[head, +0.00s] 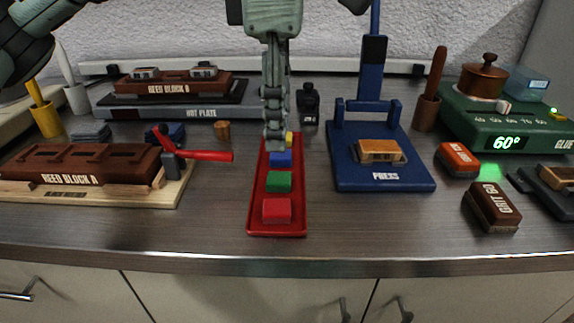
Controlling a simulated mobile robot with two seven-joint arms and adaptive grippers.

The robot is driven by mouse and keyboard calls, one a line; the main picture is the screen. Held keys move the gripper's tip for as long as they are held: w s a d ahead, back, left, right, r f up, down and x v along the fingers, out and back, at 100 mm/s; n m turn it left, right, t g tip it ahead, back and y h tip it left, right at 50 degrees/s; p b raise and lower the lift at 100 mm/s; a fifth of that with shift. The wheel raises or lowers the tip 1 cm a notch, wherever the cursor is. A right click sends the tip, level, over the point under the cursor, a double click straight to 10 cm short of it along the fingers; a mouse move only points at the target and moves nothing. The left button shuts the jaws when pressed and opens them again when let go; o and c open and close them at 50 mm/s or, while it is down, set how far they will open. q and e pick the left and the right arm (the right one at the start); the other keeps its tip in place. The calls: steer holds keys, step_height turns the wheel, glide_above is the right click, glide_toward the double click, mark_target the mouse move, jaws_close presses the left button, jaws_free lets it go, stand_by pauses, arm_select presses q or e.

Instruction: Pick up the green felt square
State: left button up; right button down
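The green felt square (279,181) lies in the narrow red tray (262,219) at the middle of the worktop. It sits in a row with a red square (277,210) in front of it and a blue square (281,160) behind it. A yellow square (289,139) at the back is partly hidden by my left gripper (275,147). That gripper points down over the back end of the tray, behind the green square and apart from it. Its fingers are seen nearly edge-on, so their opening cannot be told. My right gripper is out of view.
The blue press (385,180) stands right of the tray. Reed block A (80,172) and a red-handled tool (205,156) are at left. The hot plate (180,112) and a dark bottle (308,104) are behind. The worktop (225,205) left of the tray is bare.

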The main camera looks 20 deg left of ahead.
mark_target(279, 177)
arm_select(q)
steer(key=f, duration=0.7)
steer(key=shift+s+d+p, duration=0.1)
steer(key=shift+s+p, duration=0.2)
steer(key=shift+s, duration=0.05)
steer(key=shift+r, duration=0.1)
steer(key=c, duration=0.5)
